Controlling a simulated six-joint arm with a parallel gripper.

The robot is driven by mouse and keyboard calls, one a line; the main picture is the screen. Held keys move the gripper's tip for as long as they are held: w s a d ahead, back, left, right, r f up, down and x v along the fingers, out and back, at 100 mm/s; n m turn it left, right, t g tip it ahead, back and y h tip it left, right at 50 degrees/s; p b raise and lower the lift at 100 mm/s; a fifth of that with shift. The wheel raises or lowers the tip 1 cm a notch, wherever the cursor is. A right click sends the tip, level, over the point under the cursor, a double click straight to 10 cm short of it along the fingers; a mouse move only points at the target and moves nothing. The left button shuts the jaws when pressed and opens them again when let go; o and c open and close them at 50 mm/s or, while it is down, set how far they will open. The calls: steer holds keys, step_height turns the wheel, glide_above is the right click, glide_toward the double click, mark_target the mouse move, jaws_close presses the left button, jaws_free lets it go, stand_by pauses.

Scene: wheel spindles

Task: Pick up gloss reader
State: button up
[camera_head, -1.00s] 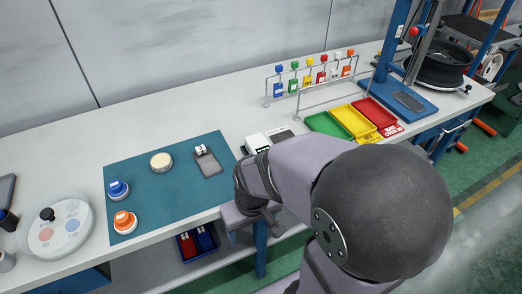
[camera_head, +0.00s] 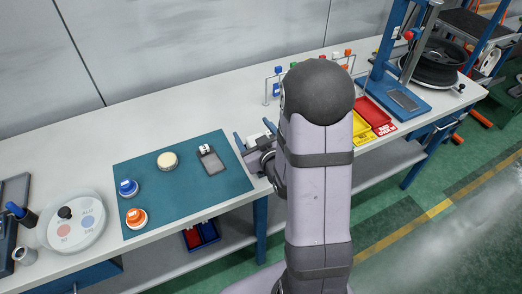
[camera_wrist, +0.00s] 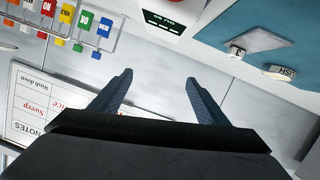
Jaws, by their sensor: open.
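A small grey handheld device with a white top (camera_head: 212,163) lies on the right part of the teal mat (camera_head: 185,208). A white box with a dark display (camera_wrist: 168,18) is at the top of the wrist view, with a red spot near it. I cannot tell for sure which of these is the gloss reader. My gripper (camera_head: 254,135) is open just right of the mat, over the white box or beside it. In the wrist view my gripper's fingers (camera_wrist: 158,78) are apart with only bench between them.
A cream disc (camera_head: 167,161), a blue-topped piece (camera_head: 128,188) and an orange-topped piece (camera_head: 136,218) stand on the mat. A tag rack (camera_wrist: 75,25) and a notes sheet (camera_wrist: 50,108) are near the gripper. Red tray (camera_head: 373,116) and yellow tray (camera_head: 361,131) stand right.

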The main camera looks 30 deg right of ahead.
mark_target(253, 136)
steer(key=s+d+f+t+b, duration=0.1)
steer(key=s+f, duration=0.1)
steer(key=s+f+y+b, duration=0.1)
steer(key=s+f+b, duration=0.1)
steer(key=f, duration=0.1)
steer(key=s+d+f+m+t+b, duration=0.1)
steer(key=s+f+b, duration=0.1)
steer(key=f, duration=0.1)
steer(key=shift+d+t, duration=0.3)
steer(key=shift+s+f+m, duration=0.1)
steer(key=shift+s+m, duration=0.2)
steer(key=shift+s, duration=0.15)
steer(key=shift+w, duration=1.1)
steer(key=shift+w+a+p, duration=0.1)
steer(key=shift+w+p, duration=0.35)
steer(key=shift+p, duration=0.1)
steer(key=w+p, duration=0.1)
steer(key=w, duration=0.2)
steer(key=shift+p, duration=0.3)
steer(key=shift+w, duration=0.65)
steer(key=c, duration=1.5)
